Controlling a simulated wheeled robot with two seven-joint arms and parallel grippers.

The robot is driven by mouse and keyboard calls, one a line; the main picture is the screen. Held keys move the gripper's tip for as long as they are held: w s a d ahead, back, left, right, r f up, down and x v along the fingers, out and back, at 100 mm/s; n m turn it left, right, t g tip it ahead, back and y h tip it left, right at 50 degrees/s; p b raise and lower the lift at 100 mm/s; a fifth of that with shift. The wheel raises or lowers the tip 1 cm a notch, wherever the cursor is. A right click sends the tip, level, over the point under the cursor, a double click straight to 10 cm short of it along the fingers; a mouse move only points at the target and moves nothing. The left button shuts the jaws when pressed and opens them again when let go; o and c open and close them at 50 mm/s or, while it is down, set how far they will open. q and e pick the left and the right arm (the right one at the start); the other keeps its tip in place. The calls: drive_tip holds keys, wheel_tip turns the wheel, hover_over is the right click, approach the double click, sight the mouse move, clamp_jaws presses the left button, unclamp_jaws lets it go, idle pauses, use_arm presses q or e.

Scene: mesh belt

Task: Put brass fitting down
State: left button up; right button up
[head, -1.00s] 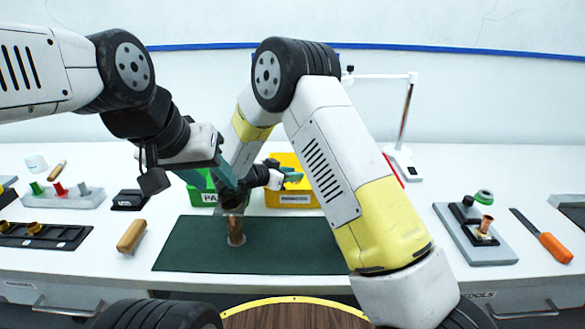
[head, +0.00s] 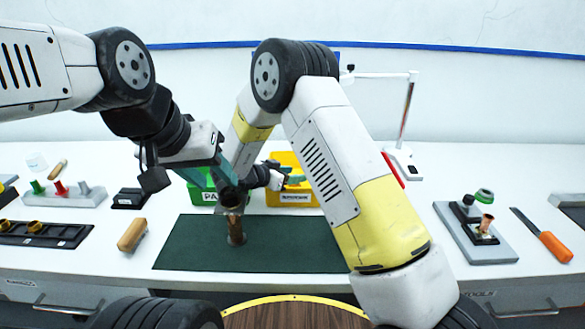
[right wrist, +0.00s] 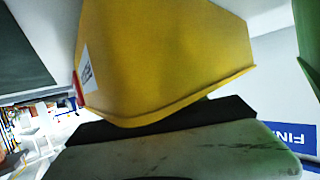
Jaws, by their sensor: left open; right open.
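A copper-brown fitting (head: 236,232) stands about upright on the dark green mat (head: 290,255) in the head view. My left gripper (head: 231,199) is open, directly above it and pointing down. The fingers overlap the fitting's top in the picture, so I cannot tell whether they touch it. Two brass-coloured fittings (head: 34,227) sit in the black tray (head: 70,236) at the left. My right gripper (head: 294,180) is open and empty by the yellow bin (head: 283,160).
A green bin (head: 206,196) stands left of the yellow one. A wooden-handled brush (head: 132,235) lies left of the mat. A grey fixture (head: 478,235) and an orange-handled tool (head: 555,247) lie at the right. The mat's right part is clear, partly hidden by my right arm.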

drive_tip(key=v, duration=1.2)
drive_tip(key=shift+r, duration=0.4)
drive_tip(key=w+d+r+n+t+y, duration=0.1)
drive_tip(key=w+r+t+y, duration=0.1)
drive_tip(key=w+r+y, duration=0.35)
drive_tip(key=w+d+r+n+t+y, duration=0.1)
drive_tip(key=w+r+t+y, duration=0.15)
drive_tip(key=r, duration=0.55)
drive_tip(key=s+d+r+n+y, duration=0.35)
drive_tip(key=s+r+y, duration=0.2)
drive_tip(key=r, duration=0.35)
drive_tip(key=s+d+f+n+g, duration=0.1)
drive_tip(key=s+d+f+g, duration=0.1)
drive_tip(key=s+d, duration=0.3)
drive_tip(key=s+d+f+n+g+h, duration=0.1)
drive_tip(key=s+d, duration=0.5)
drive_tip(key=s, duration=0.7)
drive_tip(key=s+d+f+n+g, duration=0.2)
drive_tip(key=s+d+f+g, duration=0.2)
drive_tip(key=s, duration=0.5)
drive_tip(key=shift+s+d+f+g+h, duration=0.2)
drive_tip(key=shift+d+g+h, duration=0.2)
drive_tip(key=shift+d, duration=0.85)
drive_tip(key=shift+w, duration=0.1)
